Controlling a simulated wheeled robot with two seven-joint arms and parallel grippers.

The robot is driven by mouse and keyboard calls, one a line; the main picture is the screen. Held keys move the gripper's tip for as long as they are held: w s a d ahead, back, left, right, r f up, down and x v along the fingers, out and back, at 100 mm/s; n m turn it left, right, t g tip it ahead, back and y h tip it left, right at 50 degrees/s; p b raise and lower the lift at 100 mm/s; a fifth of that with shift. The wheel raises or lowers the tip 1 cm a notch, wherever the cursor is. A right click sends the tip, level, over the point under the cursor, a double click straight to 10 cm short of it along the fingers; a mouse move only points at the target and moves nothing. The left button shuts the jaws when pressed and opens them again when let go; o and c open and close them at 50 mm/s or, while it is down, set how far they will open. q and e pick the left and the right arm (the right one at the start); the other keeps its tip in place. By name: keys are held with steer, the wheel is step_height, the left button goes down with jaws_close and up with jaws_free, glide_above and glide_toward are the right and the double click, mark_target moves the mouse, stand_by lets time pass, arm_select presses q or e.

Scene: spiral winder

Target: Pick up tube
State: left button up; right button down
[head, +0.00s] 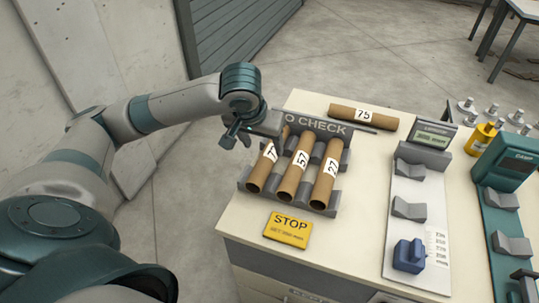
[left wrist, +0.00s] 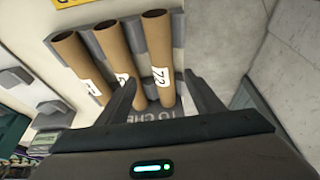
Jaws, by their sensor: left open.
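Three brown cardboard tubes with white number labels lie side by side in a grey rack (head: 333,211) marked "TO CHECK". They are the left tube (head: 256,180), middle tube (head: 288,183) and right tube (head: 322,188). A fourth tube (head: 345,112), labelled 75, lies behind the rack on the table. My left gripper (head: 238,134) is at the rack's back left corner, near the left tube's far end. In the left wrist view its open fingers (left wrist: 160,78) appear on either side of that tube (left wrist: 156,45), whose label looks like 72. Nothing is visibly held. My right gripper is not seen.
A yellow STOP sign (head: 288,229) lies in front of the rack. To the right are a white station (head: 401,240) with grey cradles and a blue block (head: 409,256), a display (head: 434,133), a teal device (head: 505,160), a yellow bottle (head: 482,138) and several metal pegs.

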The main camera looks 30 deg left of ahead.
mark_target(266, 157)
arm_select(q)
steer(key=x, duration=0.4)
steer(key=shift+w+a, duration=0.1)
steer(key=shift+w+f, duration=0.15)
steer(key=shift+f, duration=0.35)
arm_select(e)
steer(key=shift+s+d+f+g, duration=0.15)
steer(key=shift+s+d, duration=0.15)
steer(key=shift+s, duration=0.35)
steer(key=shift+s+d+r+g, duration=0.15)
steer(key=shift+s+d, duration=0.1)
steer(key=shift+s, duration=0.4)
arm_select(q)
steer(key=shift+f+p, duration=0.1)
steer(key=shift+p, duration=0.2)
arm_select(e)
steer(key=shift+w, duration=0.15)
